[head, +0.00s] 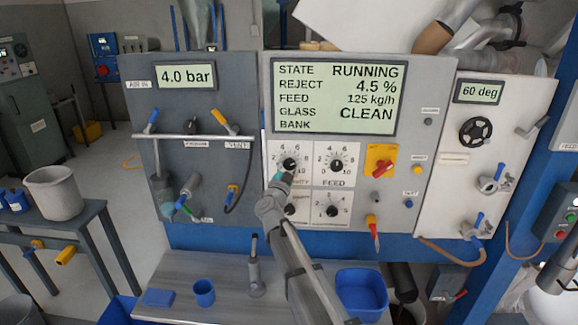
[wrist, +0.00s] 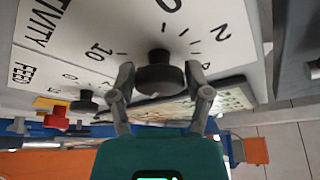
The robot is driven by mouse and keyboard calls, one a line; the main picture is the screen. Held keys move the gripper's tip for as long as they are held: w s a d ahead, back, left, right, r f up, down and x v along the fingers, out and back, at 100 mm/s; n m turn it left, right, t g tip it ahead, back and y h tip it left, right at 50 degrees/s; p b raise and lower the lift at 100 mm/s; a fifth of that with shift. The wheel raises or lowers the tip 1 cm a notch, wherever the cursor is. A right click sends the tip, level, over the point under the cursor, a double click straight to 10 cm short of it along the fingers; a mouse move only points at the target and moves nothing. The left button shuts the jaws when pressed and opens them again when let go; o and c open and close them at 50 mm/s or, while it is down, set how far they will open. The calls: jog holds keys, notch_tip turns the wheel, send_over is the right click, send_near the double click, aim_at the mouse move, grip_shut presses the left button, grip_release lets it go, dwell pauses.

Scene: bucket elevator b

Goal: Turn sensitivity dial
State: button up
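The sensitivity dial (head: 290,164) is a black round knob on a white plate with printed numbers, upper left of the dial group in the head view. In the wrist view the knob (wrist: 160,75) sits between the two grey fingers of my gripper (wrist: 159,68), one on each side. Both fingertips appear to meet its rim. The head view shows my gripper (head: 284,176) just below and in front of the dial, covering part of its label. The pointer position on the knob is hard to read.
The feed dial (head: 337,164) is close on the right, with a red-and-yellow switch (head: 381,164) beyond it. More dials sit below, partly behind my arm. The display (head: 337,97) reads RUNNING, reject 4.5 %. A bench (head: 225,275) with a blue bin (head: 361,293) stands below.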

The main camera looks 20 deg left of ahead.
jog(key=shift+o, duration=1.4)
jog(key=shift+f+n, duration=0.1)
jog(key=shift+n, duration=0.3)
jog(key=n+y+b, duration=0.1)
jog(key=n+y, duration=0.1)
jog(key=n, duration=0.1)
jog(key=shift+d+n, duration=0.15)
jog(key=shift+n, duration=0.25)
jog(key=n+y, duration=0.1)
jog(key=n, duration=0.2)
jog(key=n+y, duration=0.2)
jog(key=shift+n+b, duration=0.3)
jog(key=shift+n, duration=0.1)
jog(key=b+v, duration=0.5)
jog(key=v, duration=0.9)
jog(key=w+d+f+n+g, duration=0.1)
jog(key=d+f+n+g, duration=0.2)
jog(key=d+f+g, duration=0.9)
jog(key=shift+w+d+f+y+p, duration=0.2)
jog(key=shift+d+f+y+p, duration=0.1)
jog(key=shift+d+f, duration=2.45)
